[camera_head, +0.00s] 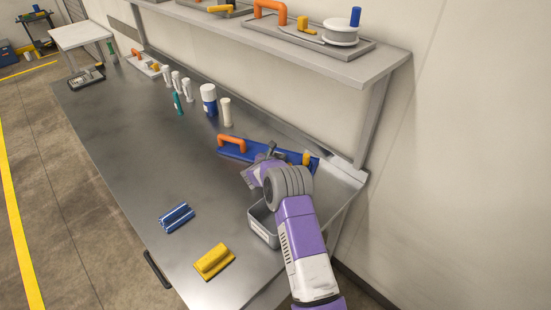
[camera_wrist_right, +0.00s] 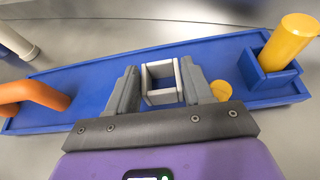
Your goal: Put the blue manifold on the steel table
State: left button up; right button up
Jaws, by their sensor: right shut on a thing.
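The blue manifold appears to be the long blue board (camera_head: 236,150) with an orange handle at its left end and a yellow peg at its right. It is near the back right of the steel table (camera_head: 130,150); I cannot tell whether it rests on it. My right gripper (camera_head: 262,165) is over the board's middle. In the right wrist view the board (camera_wrist_right: 100,84) spans the picture, and the right gripper (camera_wrist_right: 162,88) is shut on a pale square bracket (camera_wrist_right: 162,82) at its middle. My left gripper is not in view.
A ribbed blue block (camera_head: 176,217), a yellow block (camera_head: 213,261) and a grey bin (camera_head: 263,224) stand near the front. A blue-and-white bottle (camera_head: 209,99) and several small tubes line the back. A shelf (camera_head: 350,66) overhangs the back. The table's middle is clear.

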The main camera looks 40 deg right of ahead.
jog(key=shift+f, duration=0.15)
jog(key=o, duration=1.3)
jog(key=shift+c, duration=0.2)
jog(key=p+v, duration=0.1)
jog(key=v, duration=1.1)
jog(key=shift+s, duration=0.15)
